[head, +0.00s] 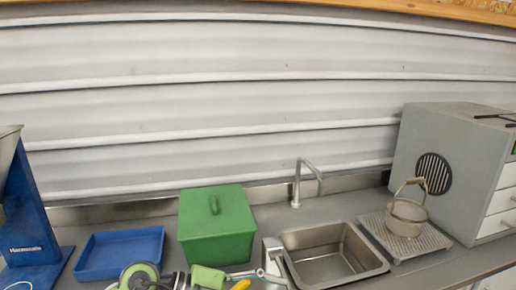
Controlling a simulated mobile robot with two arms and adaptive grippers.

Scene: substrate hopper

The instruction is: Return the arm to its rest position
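Green, grey and black round parts (140,277) show at the bottom edge, left of centre, and look like part of my arm. Beside them to the right are a green piece (207,278), a thin silvery rod (243,274) and a small yellow piece (241,285). These are cut off by the frame, and I cannot make out gripper fingers or a held object among them. My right gripper is not in view.
A blue tray (121,253), green lidded box (216,224) and sink (333,256) with tap (297,184) line the counter. A blue hopper stand (32,215) is far left.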

